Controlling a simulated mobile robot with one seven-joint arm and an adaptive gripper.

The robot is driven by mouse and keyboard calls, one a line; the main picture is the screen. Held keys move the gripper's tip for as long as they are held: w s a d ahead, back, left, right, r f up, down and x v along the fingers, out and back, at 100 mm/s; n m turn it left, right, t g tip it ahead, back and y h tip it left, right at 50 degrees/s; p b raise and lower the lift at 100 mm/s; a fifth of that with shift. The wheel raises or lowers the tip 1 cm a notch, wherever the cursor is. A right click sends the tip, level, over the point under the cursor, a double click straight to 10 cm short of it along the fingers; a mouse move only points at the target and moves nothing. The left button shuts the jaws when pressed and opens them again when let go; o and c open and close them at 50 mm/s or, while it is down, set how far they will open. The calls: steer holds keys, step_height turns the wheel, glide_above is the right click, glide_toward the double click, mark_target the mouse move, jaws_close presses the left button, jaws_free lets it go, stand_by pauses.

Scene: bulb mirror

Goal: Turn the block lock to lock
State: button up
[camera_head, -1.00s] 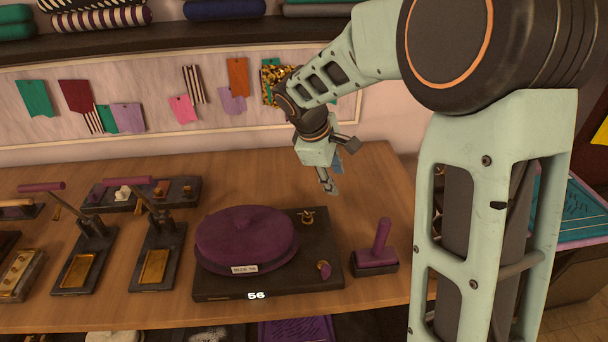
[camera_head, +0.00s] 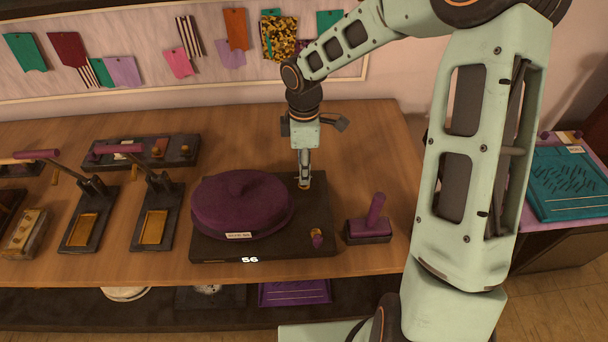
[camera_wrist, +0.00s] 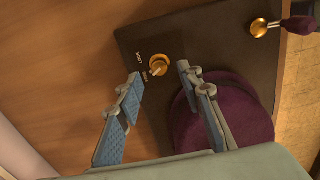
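The block lock is a small brass knob (camera_wrist: 159,65) on a dark base board (camera_wrist: 210,45). Beside it, in the wrist view, is a "LOCK" label and a second label too small to read. My gripper (camera_wrist: 158,75) is open, its fingertips apart on either side of the knob in the picture; I cannot tell whether they touch it. In the head view my gripper (camera_head: 304,178) points down over the board's back right part and mostly hides the knob. A purple hat-shaped block (camera_head: 240,205) sits on the board, left of the gripper.
A purple-handled brass lever (camera_head: 317,239) is at the board's front right. A purple-handled stamp (camera_head: 371,222) stands right of the board. Presses with brass plates (camera_head: 153,226) stand on the left. The wooden table (camera_head: 370,135) is clear behind and to the right.

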steer(key=shift+f, duration=1.95)
jaws_close()
